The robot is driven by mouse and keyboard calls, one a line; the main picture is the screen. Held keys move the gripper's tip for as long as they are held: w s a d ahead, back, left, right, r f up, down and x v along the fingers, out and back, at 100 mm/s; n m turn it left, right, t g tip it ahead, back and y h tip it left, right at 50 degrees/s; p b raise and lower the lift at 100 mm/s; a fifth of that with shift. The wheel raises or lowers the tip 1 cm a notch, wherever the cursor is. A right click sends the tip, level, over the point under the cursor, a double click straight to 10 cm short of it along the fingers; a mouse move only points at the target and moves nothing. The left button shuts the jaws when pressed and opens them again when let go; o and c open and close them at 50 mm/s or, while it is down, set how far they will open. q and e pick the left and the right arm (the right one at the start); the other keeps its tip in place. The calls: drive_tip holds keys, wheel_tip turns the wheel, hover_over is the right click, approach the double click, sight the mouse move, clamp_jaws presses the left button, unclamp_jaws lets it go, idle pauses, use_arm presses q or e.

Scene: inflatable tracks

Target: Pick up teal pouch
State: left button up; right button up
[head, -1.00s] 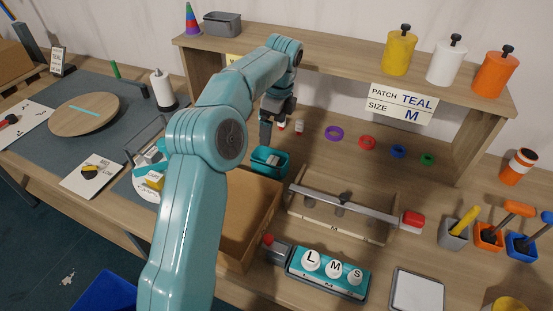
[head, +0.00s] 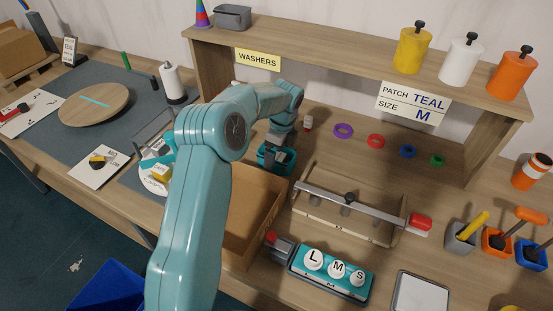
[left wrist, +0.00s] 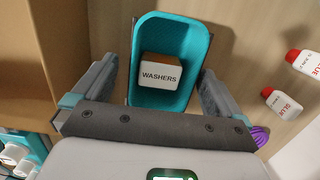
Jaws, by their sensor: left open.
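In the left wrist view a teal open-topped container (left wrist: 202,50) holds a small box labelled WASHERS (left wrist: 160,72). The same teal container (head: 263,158) stands on the bench below the shelf in the head view, partly hidden by my gripper. I cannot make out a separate teal pouch. My left gripper (head: 280,157) is over the container, pointing down. In the left wrist view its open fingers (left wrist: 155,88) are on either side of the container's near part; whether they touch it I cannot tell. My right gripper is not in view.
An open cardboard box (head: 250,205) stands close beside the container. Small glue bottles (left wrist: 283,103) lie to the right in the wrist view. A wooden holder with a metal bar (head: 345,220) and a teal L-M-S button box (head: 333,270) are nearer. The shelf (head: 330,50) rises behind.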

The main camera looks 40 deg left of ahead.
sight(277, 155)
use_arm(q)
drive_tip(key=f, duration=0.3)
drive_tip(key=shift+w+a+f, duration=0.15)
drive_tip(key=shift+a+f, duration=0.05)
drive_tip(key=shift+a, duration=0.15)
drive_tip(key=c, duration=1)
